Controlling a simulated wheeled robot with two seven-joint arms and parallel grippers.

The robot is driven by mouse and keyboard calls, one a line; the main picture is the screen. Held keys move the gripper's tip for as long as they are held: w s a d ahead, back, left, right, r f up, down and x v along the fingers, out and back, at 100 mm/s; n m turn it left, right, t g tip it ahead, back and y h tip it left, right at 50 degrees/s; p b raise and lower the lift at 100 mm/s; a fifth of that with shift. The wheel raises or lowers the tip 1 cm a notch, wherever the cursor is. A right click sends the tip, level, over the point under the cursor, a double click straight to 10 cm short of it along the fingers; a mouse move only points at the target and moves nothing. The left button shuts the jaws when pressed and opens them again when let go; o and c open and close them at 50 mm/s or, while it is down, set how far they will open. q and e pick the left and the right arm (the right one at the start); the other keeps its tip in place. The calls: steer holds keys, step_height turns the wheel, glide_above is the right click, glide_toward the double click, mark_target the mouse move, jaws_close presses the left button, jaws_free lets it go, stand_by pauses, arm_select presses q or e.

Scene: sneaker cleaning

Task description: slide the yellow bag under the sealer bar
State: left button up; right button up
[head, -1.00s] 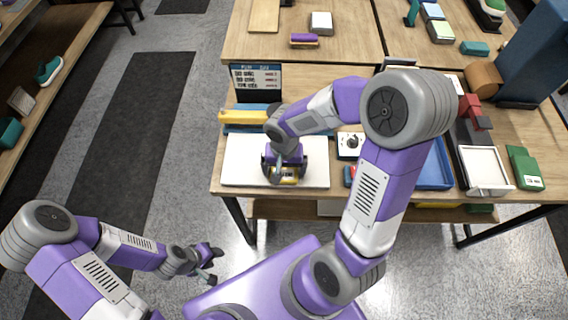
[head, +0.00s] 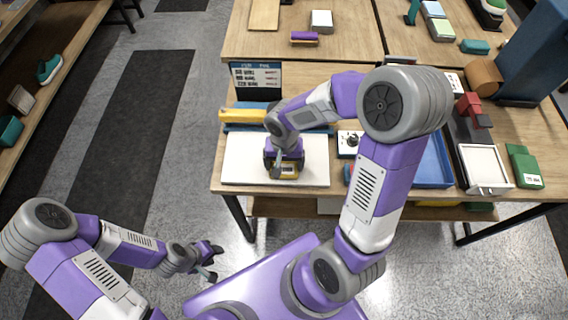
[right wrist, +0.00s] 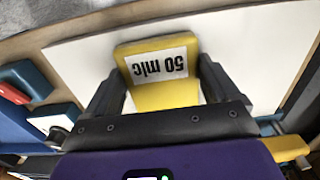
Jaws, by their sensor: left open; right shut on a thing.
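The yellow bag (right wrist: 160,82) has a white label that reads "50 mic", upside down in the right wrist view. It lies over a white board (head: 242,165) on the table. My right gripper (head: 284,168) is shut on the bag, one dark finger at each side. In the head view the gripper hides part of the bag. The sealer's yellow bar (head: 240,117) lies behind the board, above a blue base; my right arm covers part of it. The bar's end (right wrist: 287,148) also shows in the right wrist view. My left gripper (head: 213,262) is open and empty, off the table.
A sign (head: 256,76) stands behind the sealer. A box with a dark knob (head: 349,143) and a blue tray (head: 434,168) lie right of the board. Further right are a white-topped box (head: 485,167) and a green box (head: 524,166). The board's left part is clear.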

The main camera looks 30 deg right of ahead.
steer(key=shift+w+d+p, duration=0.2)
steer(key=shift+w+d, duration=0.4)
steer(key=shift+w, duration=0.3)
steer(key=shift+w+d+p, duration=0.2)
steer(key=shift+w+d, duration=0.35)
steer(key=shift+w, duration=0.35)
steer(key=o, duration=0.8)
step_height(320, 180, up, 8)
steer(key=shift+f+p, duration=0.2)
steer(key=shift+p, duration=0.65)
